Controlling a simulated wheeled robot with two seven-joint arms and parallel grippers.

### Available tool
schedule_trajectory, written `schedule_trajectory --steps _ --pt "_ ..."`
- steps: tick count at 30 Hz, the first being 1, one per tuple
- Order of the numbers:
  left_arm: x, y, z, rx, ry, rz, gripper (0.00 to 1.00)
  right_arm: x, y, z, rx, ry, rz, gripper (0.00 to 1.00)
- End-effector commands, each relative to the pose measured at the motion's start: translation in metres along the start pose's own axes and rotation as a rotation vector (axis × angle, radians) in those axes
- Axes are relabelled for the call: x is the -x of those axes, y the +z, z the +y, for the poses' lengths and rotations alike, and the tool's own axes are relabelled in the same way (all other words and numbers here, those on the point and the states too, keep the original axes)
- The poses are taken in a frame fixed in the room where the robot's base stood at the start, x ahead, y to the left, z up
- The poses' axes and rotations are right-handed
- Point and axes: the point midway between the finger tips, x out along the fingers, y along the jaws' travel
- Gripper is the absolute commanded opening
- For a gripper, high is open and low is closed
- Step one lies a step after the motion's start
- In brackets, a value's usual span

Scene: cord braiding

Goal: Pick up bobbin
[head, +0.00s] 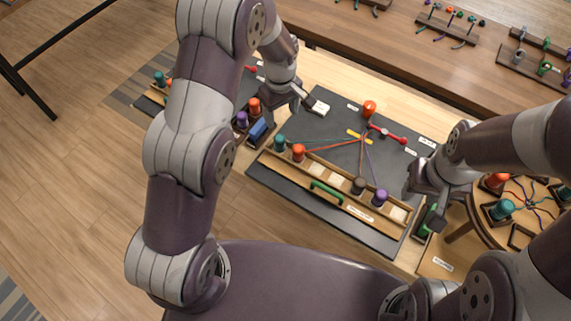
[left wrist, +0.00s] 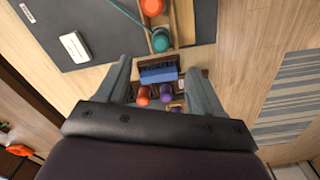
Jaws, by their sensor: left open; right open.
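Several bobbins stand in the wooden rack on the dark board (head: 330,130): teal (head: 279,142), orange (head: 298,151), dark brown (head: 358,185) and purple (head: 380,197). Cords fan from a yellow piece towards them. An orange bobbin (head: 254,105) and a purple bobbin (head: 242,118) stand in a side holder left of the board. My left gripper (head: 287,108) is open above the side holder. In the left wrist view, that orange bobbin (left wrist: 143,93) and purple bobbin (left wrist: 167,108) show between its spread fingers (left wrist: 162,75). My right gripper (head: 424,203) is open by the board's right edge.
An orange knob (head: 369,107) and a red-ended bar (head: 388,134) are at the back of the board. A green handle (head: 326,192) is at the rack's front. A round stool (head: 470,208) with bobbins stands right.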

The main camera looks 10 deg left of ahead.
Motion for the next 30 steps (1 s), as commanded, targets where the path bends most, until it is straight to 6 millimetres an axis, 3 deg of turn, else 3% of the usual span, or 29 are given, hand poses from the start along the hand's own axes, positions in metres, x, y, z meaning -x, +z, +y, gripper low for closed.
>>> schedule_trajectory --steps 5,12,19,24,30 --pt "-0.007 0.002 -0.003 0.132 -0.015 -0.009 0.67 0.002 -0.001 0.0 0.0 0.0 0.0 0.43" --pt "-0.058 0.003 -0.004 0.138 -0.016 -0.01 0.67 0.016 -0.002 0.0 0.0 0.0 0.001 0.43" --pt "-0.087 0.006 -0.006 0.136 -0.017 -0.01 0.67 0.03 -0.004 0.0 0.0 0.0 0.0 0.43" --pt "-0.118 0.007 -0.007 0.136 -0.014 -0.009 0.67 0.04 -0.005 0.0 0.0 0.0 0.001 0.43" --pt "-0.128 0.007 -0.006 0.136 -0.012 -0.008 0.67 0.039 -0.005 0.0 0.0 0.0 0.0 0.43"
